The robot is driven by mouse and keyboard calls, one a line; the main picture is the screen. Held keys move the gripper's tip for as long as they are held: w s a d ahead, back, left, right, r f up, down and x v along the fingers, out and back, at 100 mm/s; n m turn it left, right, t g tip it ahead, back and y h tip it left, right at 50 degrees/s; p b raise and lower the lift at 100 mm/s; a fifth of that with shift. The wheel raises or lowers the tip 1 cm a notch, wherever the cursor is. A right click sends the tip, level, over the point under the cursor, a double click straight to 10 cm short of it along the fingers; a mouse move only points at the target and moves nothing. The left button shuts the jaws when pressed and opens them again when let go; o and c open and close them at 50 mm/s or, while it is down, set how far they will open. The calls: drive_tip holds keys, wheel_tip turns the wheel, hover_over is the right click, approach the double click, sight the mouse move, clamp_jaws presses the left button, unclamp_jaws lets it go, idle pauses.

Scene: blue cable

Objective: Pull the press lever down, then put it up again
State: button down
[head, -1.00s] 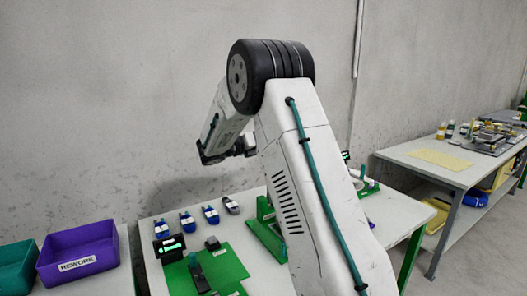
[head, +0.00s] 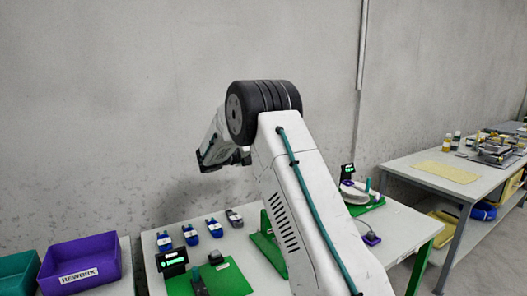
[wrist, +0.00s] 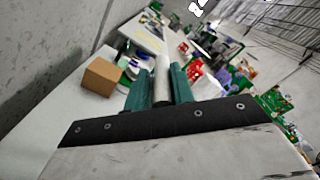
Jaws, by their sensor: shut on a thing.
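My gripper (wrist: 160,76) has teal fingers and is shut on a pale grey bar (wrist: 161,78), which stands between them in the wrist view. The bar looks like the lever's handle, but its lower end is hidden by the gripper. In the head view my arm covers the gripper and whatever it holds. A green frame (head: 266,248), possibly part of the press, shows just left of my arm on the white bench (head: 398,232). Most of it is hidden, so I cannot tell the lever's angle.
On the bench are several blue-and-grey items (head: 191,234), a small display (head: 172,259), a green mat (head: 227,279) and a second green station (head: 367,205). A purple REWORK bin (head: 78,264) stands left. Another table (head: 428,166) is at right. A brown box (wrist: 100,76) shows in the wrist view.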

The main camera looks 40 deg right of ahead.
drive_tip(key=c, duration=1.3)
unclamp_jaws()
drive_tip(key=shift+d+f, duration=0.1)
drive_tip(key=shift+f, duration=0.35)
drive_tip(key=shift+a+r, duration=0.2)
drive_tip(key=shift+a, duration=0.05)
drive_tip(key=w+a, duration=0.1)
drive_tip(key=a, duration=0.6)
drive_tip(key=shift+a, duration=0.2)
drive_tip(key=shift+w, duration=0.1)
drive_tip(key=s+a+r+m+y, duration=0.2)
drive_tip(key=s+a+m+y, duration=0.15)
drive_tip(key=s, duration=0.45)
drive_tip(key=s+a+r+m+y, duration=0.25)
drive_tip(key=s+m, duration=0.25)
drive_tip(key=s, duration=0.3)
drive_tip(key=s+a+r+m+y, duration=0.1)
drive_tip(key=s+a+m+y, duration=0.25)
drive_tip(key=s, duration=0.45)
drive_tip(key=s+a+f+m+t+y, duration=0.2)
drive_tip(key=s+a+m, duration=0.4)
drive_tip(key=s, duration=0.5)
drive_tip(key=s+a+f+m+t+y, duration=0.2)
drive_tip(key=s+a+f+m+y, duration=0.3)
drive_tip(key=s+a, duration=0.5)
drive_tip(key=m+y, duration=0.1)
drive_tip(key=m, duration=0.1)
drive_tip(key=shift+s+f+m, duration=0.2)
drive_tip(key=shift+s+m, duration=0.1)
drive_tip(key=shift+s, duration=0.1)
